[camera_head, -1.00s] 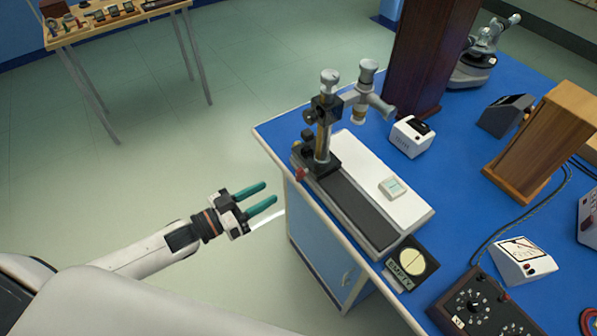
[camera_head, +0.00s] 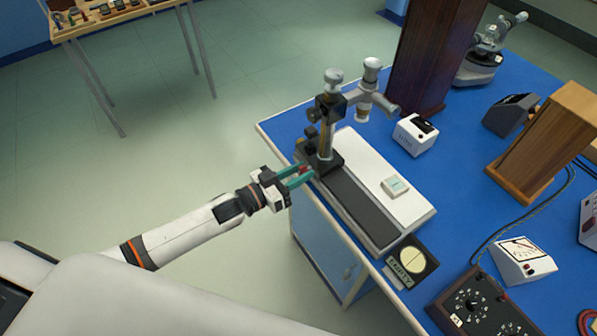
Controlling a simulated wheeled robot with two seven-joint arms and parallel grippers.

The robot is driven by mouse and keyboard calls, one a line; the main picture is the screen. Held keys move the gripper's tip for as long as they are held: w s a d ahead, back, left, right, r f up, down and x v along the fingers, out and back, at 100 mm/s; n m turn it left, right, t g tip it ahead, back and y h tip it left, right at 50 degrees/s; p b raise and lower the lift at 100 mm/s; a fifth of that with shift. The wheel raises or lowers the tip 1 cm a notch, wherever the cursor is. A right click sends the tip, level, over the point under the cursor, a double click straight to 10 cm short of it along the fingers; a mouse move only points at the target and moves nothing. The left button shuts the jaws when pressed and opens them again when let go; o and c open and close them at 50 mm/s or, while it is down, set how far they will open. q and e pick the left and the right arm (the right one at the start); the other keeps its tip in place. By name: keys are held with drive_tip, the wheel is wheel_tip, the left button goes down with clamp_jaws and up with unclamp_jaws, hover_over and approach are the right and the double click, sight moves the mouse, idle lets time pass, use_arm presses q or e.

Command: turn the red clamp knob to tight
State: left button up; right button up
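The red clamp knob (camera_head: 303,170) is on the near left side of the microscope stand's dark base (camera_head: 354,203), at the bench's left edge. My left gripper (camera_head: 302,176) has its two green fingers at the knob, one on each side of it in the picture. The fingers look parted, and I cannot tell whether they touch the knob. They partly hide it, and its turn position is too small to read. The microscope column (camera_head: 325,138) stands upright on the base. My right gripper is not in view.
The blue bench (camera_head: 456,160) also holds a white box (camera_head: 415,134), a round dial with a label (camera_head: 412,261), a meter (camera_head: 523,261) and a dark wooden pillar (camera_head: 432,55). A wooden table (camera_head: 115,14) stands far left. The floor left of the bench is clear.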

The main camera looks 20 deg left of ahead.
use_arm(q)
clamp_jaws()
drive_tip(key=m, duration=0.3)
drive_tip(key=shift+m, duration=0.4)
drive_tip(key=m, duration=0.4)
drive_tip(key=shift+m, duration=0.3)
drive_tip(key=m+b, duration=0.1)
drive_tip(key=m, duration=0.3)
drive_tip(key=shift+m, duration=0.3)
drive_tip(key=m+b, duration=0.1)
drive_tip(key=m, duration=0.3)
drive_tip(key=shift+m, duration=0.4)
drive_tip(key=shift+b, duration=0.3)
